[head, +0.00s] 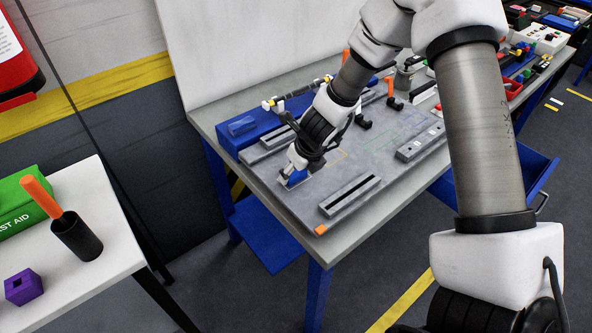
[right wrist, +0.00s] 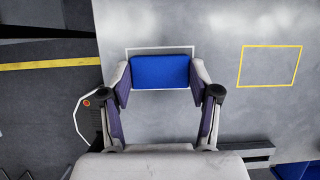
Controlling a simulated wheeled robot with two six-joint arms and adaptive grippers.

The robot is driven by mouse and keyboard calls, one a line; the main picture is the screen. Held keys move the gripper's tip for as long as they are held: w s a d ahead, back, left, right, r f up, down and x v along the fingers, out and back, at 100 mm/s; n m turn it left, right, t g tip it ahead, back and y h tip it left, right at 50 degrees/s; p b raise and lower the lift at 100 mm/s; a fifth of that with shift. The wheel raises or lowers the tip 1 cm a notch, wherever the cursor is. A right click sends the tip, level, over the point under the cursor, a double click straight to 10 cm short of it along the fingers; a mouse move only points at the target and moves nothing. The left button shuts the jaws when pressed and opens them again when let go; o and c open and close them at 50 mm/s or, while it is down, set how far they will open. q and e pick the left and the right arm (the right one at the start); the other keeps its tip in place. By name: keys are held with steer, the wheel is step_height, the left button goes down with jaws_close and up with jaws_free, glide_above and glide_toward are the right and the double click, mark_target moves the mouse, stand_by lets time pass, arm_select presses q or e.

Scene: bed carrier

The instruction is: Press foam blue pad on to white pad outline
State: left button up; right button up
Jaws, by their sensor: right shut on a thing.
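The blue foam pad (right wrist: 160,73) is a flat rectangle held between the two fingers of my right gripper (right wrist: 160,76). In the head view my right gripper (head: 295,174) points down at the left front part of the grey board, and a bit of the blue pad (head: 297,179) shows there. The white pad outline (right wrist: 160,48) is on the board beneath the pad. Its top line shows beyond the pad's upper edge, and a thin white line shows along the lower edge. I cannot tell whether the pad touches the board. My left gripper is not in view.
The grey board (head: 290,202) lies on a workbench. A yellow outline (right wrist: 270,66) is to the right of the pad in the wrist view. A slotted grey bar (head: 350,195) and a blue block (head: 243,127) are nearby. A side table (head: 95,215) stands at the left.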

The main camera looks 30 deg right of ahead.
steer(key=shift+f, duration=0.1)
steer(key=o, duration=0.8)
steer(key=v, duration=1.2)
